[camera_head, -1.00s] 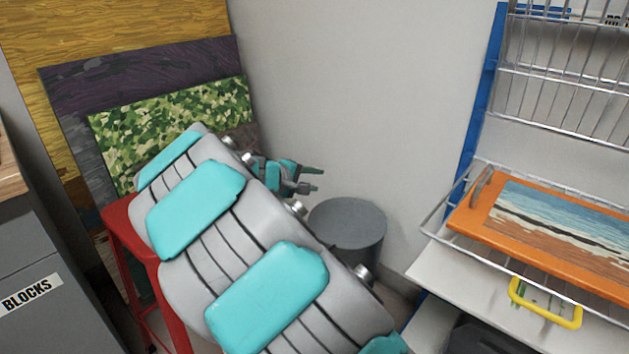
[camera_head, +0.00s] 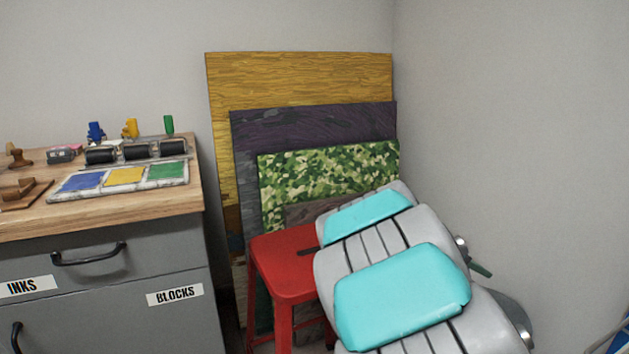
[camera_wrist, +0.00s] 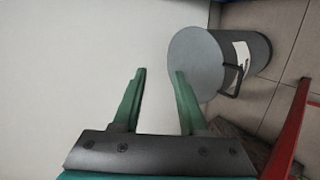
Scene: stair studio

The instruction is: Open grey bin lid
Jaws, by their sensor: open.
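The grey bin (camera_wrist: 258,54) shows in the wrist view, lying sideways in the picture, with its round lid (camera_wrist: 195,62) facing left. A dark handle and a white label are on its side. The lid looks closed. My gripper (camera_wrist: 160,75) is open and empty, its two green fingers apart. The right fingertip overlaps the lid's edge in the picture; I cannot tell whether it touches.
A red stool (camera_head: 287,268) stands left of my arm, in front of several leaning painted boards (camera_head: 300,75). A grey drawer cabinet (camera_head: 110,300) with a wooden top carrying print tools is at the left. Bare walls meet in the corner behind.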

